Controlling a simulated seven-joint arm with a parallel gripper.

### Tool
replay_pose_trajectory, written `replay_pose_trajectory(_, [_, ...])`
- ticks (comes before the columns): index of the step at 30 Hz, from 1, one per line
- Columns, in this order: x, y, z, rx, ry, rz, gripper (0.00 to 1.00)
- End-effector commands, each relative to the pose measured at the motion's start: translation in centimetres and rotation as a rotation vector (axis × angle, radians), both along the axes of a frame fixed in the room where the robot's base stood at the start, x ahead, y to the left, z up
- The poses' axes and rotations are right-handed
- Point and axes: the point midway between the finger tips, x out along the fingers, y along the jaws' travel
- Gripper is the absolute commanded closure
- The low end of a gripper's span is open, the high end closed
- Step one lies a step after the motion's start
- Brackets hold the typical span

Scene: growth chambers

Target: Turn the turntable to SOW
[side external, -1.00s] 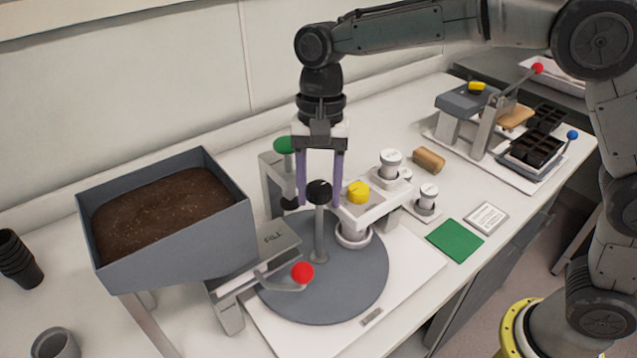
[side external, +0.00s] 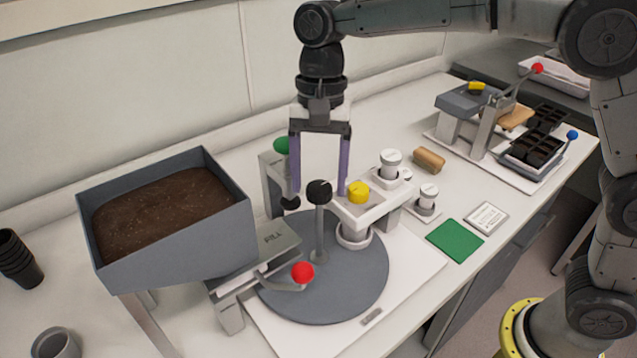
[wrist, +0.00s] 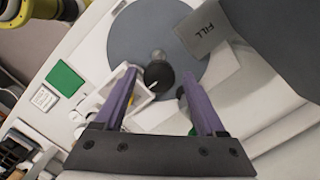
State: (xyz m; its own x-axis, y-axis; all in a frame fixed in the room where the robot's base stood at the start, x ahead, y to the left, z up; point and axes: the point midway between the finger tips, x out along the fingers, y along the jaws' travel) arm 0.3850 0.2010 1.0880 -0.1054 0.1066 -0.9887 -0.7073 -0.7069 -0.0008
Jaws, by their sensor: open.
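The turntable (side external: 350,285) is a grey disc on a white base plate, with an upright post topped by a black knob (side external: 319,192). My gripper (side external: 318,190) points down with its two purple fingers apart. The fingertips are at about the height of the knob, one on either side of it in the side view. In the wrist view the knob (wrist: 158,76) shows between the fingertips (wrist: 160,82); I cannot tell whether either touches. A pot (side external: 353,236) stands on the disc under the yellow-topped station. I see no SOW label; FILL (wrist: 207,32) is readable on one station.
A soil hopper (side external: 165,245) and red-knobbed lever (side external: 302,272) stand left. A green-knobbed press (side external: 284,147) is behind, and the yellow-knobbed station (side external: 358,191) is close right of my fingers. A green mat (side external: 455,240) lies right. The space above the disc's front is free.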

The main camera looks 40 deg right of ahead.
Motion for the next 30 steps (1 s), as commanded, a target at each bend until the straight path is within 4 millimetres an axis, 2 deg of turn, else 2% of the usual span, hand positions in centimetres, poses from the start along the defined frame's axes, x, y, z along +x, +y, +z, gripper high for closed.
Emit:
replay_pose_trajectory(9, [0.1, 0.0, 3.0, 0.0, -0.002, 0.001, 0.28])
replay_pose_trajectory(15, [0.0, 0.0, 4.2, -0.001, -0.001, 0.001, 0.28])
replay_pose_trajectory(30, [0.0, 0.0, 4.3, -0.001, 0.001, 0.001, 0.28])
